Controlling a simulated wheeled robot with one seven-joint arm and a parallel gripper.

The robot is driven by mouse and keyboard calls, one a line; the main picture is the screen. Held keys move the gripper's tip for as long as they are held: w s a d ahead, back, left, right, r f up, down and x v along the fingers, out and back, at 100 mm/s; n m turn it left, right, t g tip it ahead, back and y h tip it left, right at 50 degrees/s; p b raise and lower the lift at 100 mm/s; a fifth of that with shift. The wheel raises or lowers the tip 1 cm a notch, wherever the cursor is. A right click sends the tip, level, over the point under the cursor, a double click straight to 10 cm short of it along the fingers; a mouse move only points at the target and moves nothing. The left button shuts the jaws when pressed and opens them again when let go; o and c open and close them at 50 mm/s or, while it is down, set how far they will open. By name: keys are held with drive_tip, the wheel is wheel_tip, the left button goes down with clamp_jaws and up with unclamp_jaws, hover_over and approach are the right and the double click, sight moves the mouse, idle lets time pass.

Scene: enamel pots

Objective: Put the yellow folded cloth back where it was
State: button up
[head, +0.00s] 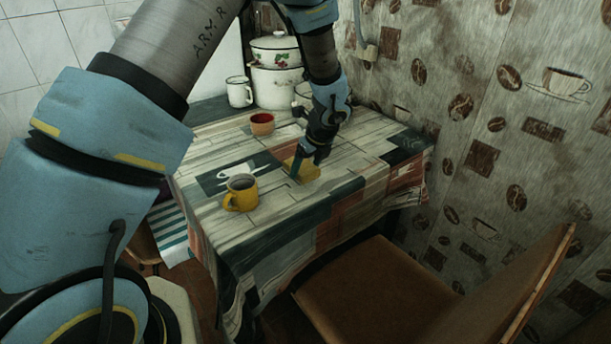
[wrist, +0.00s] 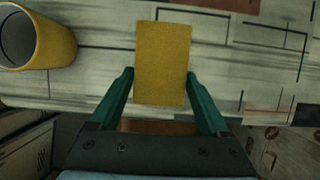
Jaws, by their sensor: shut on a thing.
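The yellow folded cloth (wrist: 162,60) is a small flat rectangle in the wrist view, with its near end between my gripper's two green fingers. In the head view the yellow cloth (head: 309,172) shows at the fingertips, over the middle of the table, partly hidden by my gripper. My gripper (head: 297,166) points down at the tabletop and is shut on the cloth. The fingers also show in the wrist view (wrist: 160,88). I cannot tell whether the cloth touches the table or is just above it.
A yellow mug (head: 241,193) stands left of the cloth on the patterned tablecloth (head: 345,190); a red-brown cup (head: 262,124) stands farther back. A white mug (head: 239,92) and enamel pots (head: 275,80) are at the back. A brown chair (head: 390,290) is in front. Table room right of my gripper is clear.

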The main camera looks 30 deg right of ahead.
sight(309, 170)
drive_tip(key=shift+f, duration=1.7)
drive_tip(key=shift+f, duration=0.15)
drive_tip(key=o, duration=1.3)
drive_tip(key=b+v, duration=0.1)
drive_tip(key=v, duration=1.1)
